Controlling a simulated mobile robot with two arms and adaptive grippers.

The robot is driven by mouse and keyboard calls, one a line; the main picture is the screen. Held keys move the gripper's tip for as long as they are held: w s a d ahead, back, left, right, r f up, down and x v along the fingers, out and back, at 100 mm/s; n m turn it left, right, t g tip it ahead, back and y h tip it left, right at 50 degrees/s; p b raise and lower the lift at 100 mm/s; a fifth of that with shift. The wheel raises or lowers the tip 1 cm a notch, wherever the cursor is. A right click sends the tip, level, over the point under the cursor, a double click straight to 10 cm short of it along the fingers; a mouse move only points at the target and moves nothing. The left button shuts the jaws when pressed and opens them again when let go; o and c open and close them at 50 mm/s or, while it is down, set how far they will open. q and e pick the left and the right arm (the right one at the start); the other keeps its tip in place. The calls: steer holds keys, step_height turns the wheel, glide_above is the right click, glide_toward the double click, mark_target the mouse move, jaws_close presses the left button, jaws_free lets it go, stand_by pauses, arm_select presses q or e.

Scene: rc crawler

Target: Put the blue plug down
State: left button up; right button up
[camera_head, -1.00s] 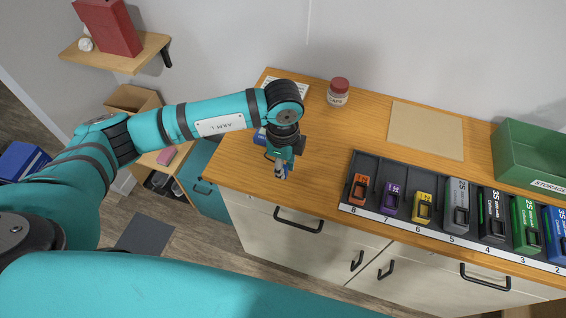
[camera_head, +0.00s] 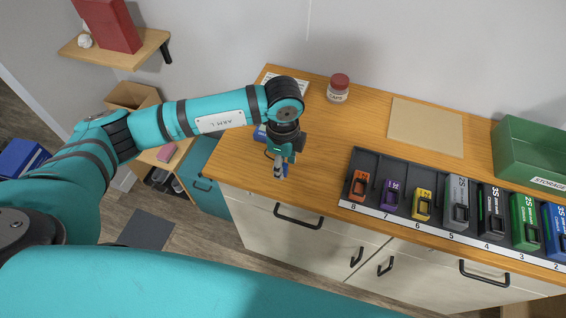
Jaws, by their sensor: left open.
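My left gripper (camera_head: 281,168) points down over the left front part of the wooden counter (camera_head: 325,135), and its jaws are open. A small blue piece (camera_head: 286,169), which looks like the blue plug, shows at the fingertips. It is too small to tell whether it rests on the counter or touches a finger. A larger blue item (camera_head: 260,133) on the counter is mostly hidden behind my left wrist. My right gripper is not in view.
A dark rack (camera_head: 375,160) holds several coloured, numbered packs to the right. A red-lidded jar (camera_head: 339,88), a tan mat (camera_head: 427,128) and a green storage bin (camera_head: 530,152) stand farther back. Bare counter lies between my gripper and the rack.

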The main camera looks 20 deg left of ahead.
arm_select(q)
step_height(320, 180, up, 12)
steer(key=b, duration=0.3)
steer(key=shift+f, duration=0.2)
